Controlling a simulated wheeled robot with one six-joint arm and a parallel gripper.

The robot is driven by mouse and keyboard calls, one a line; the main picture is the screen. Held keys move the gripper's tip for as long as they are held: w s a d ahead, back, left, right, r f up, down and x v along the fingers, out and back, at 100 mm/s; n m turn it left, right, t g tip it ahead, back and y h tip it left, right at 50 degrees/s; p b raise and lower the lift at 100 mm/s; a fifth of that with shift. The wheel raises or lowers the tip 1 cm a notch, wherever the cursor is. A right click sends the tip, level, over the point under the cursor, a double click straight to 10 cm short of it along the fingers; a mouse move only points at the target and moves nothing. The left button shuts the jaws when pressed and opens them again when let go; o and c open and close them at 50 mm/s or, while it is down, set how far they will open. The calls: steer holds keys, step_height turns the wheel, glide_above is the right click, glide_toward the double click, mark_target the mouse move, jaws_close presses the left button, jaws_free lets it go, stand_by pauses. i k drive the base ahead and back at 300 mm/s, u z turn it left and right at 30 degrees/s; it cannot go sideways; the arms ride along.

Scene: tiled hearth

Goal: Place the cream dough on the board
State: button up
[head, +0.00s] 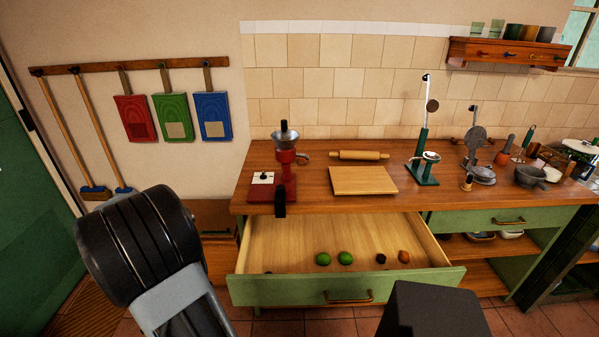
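The board (363,181) is a pale wooden square lying flat on the wooden counter, with nothing seen on top of it. I cannot make out any cream dough in the head view. My arm shows as a large black joint and a grey link at the lower left. My gripper's fingers are not in view, so I cannot see whether they hold anything.
A rolling pin (359,155) lies behind the board. A red grinder (285,158) stands left and a green press (424,170) right of it. Below, an open drawer (300,235) juts out, holding two green fruits (345,258) and smaller dark and brown items.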

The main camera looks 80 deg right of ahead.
mark_target(361, 177)
steer(key=k, duration=1.15)
steer(key=z, duration=2.2)
steer(key=i, duration=0.5)
